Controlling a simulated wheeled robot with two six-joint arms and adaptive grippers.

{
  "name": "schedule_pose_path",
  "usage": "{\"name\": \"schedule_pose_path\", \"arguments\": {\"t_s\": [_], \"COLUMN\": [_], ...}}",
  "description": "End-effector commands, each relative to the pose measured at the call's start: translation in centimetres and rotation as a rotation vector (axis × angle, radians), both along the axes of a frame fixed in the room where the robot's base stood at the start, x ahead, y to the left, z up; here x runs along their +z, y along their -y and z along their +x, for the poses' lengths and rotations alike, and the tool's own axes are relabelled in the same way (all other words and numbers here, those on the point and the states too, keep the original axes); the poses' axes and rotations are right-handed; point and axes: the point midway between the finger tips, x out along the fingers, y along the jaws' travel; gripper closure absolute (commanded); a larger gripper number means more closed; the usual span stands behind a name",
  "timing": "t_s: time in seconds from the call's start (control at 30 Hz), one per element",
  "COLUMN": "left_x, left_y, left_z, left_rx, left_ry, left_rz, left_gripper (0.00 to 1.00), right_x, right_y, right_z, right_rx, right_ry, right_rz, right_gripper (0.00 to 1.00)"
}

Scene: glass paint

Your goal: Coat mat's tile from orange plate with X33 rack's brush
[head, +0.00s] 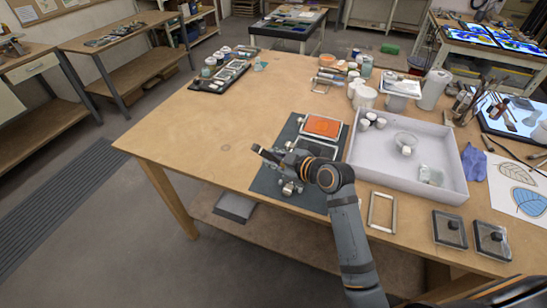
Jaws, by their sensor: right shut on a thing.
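The orange plate (322,126), a frame with a bright orange surface, lies at the far end of the dark mat (264,183). My right gripper (282,163) is over the middle of the mat, nearer than the orange plate. It is shut on a short dark thing (265,155) that points left; it seems to be the brush, but it is too small to be sure. My gripper and forearm cover part of the mat, and I cannot make out the tile there. I cannot read any X33 rack label. My left gripper is not in view.
A white tray (455,186) with small cups and a glass dish stands right of the mat. Right of it are loose brushes (487,102) and a blue cloth (474,163). An empty frame (381,212) lies nearer.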

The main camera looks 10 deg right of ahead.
Motion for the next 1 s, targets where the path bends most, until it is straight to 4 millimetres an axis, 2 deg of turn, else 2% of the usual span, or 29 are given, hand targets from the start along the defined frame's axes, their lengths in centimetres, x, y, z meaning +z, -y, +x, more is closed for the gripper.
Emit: {"name": "schedule_pose_path", "arguments": {"t_s": [0.23,0.5,0.77,1.0], "left_x": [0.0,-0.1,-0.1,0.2], "left_y": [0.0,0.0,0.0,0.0], "left_z": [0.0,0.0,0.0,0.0], "left_rx": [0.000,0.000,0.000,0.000], "left_ry": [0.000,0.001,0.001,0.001], "left_rz": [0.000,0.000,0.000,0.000], "left_gripper": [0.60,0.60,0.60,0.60], "right_x": [-0.1,-0.3,-0.2,-0.2], "right_y": [0.1,1.8,2.2,3.6], "right_z": [-0.1,-1.4,-1.8,-3.0], "right_rx": [0.000,-0.001,-0.001,0.000], "right_ry": [0.000,-0.001,-0.001,-0.002], "right_rz": [-0.001,-0.003,-0.001,-0.005], "right_gripper": [1.00,1.00,1.00,1.00]}}
